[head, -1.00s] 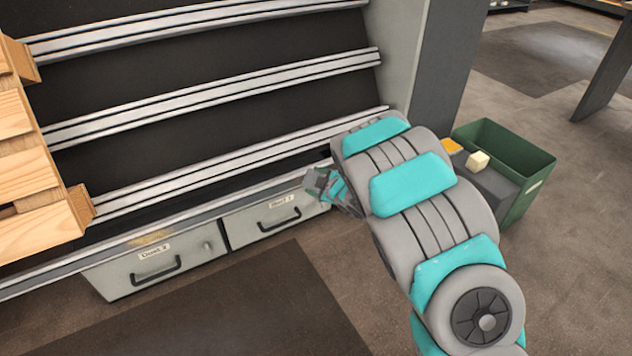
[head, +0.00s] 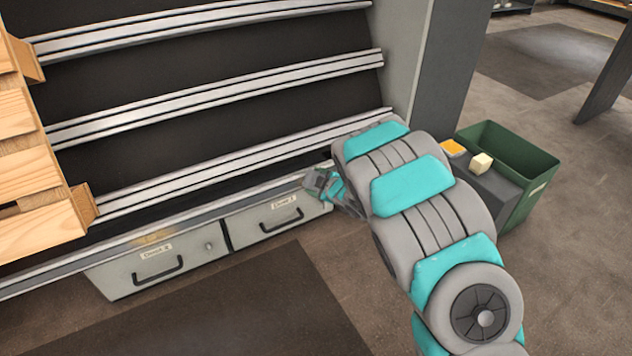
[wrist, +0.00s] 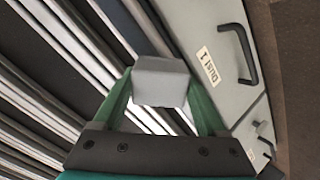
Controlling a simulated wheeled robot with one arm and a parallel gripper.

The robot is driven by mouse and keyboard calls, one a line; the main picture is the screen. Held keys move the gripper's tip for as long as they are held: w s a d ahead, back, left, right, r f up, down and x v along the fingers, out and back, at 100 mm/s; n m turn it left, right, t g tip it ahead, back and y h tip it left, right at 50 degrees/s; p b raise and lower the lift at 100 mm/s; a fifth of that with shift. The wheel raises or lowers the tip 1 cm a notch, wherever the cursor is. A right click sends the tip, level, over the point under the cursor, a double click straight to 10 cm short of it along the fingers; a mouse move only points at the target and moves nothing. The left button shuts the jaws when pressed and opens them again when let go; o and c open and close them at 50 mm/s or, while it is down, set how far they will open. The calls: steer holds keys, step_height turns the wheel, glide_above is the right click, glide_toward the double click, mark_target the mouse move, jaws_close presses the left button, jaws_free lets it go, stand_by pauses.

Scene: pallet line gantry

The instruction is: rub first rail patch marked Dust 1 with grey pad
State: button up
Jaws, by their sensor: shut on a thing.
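My gripper (head: 322,182) is at the front rail's right part, just above the drawer with the Dust 1 label (wrist: 208,67). In the wrist view it is shut on the grey pad (wrist: 160,82), a light grey block between two green fingers. The front rail (head: 110,250) runs along the tops of the drawers. The Dust 1 patch itself cannot be made out; the pad and my arm cover that part of the rail. Whether the pad touches the rail cannot be told. A brownish patch (head: 155,237) shows on the rail above the Dust 2 drawer (head: 156,250).
A wooden pallet (head: 35,180) sits on the sloping rails at left. At right, a dark stand (head: 492,190) carries a yellow pad (head: 453,147) and a cream block (head: 482,163), beside a green bin (head: 540,170). A grey post (head: 440,60) stands behind my arm. The floor in front is clear.

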mark_target(299, 182)
steer(key=shift+a, duration=0.1)
steer(key=shift+s+a+b, duration=0.8)
steer(key=shift+s+a, duration=0.4)
steer(key=shift+a, duration=0.3)
steer(key=shift+w, duration=0.1)
steer(key=shift+w+d+r+p, duration=0.15)
steer(key=shift+w+d+p, duration=0.25)
steer(key=shift+d+p, duration=0.1)
steer(key=shift+w+d+p, duration=0.3)
steer(key=shift+w+d, duration=0.1)
steer(key=shift+d, duration=0.1)
steer(key=shift+c, duration=0.8)
steer(key=shift+w+d+f, duration=0.2)
steer(key=shift+w+d, duration=0.25)
steer(key=shift+d, duration=0.1)
steer(key=shift+d, duration=0.15)
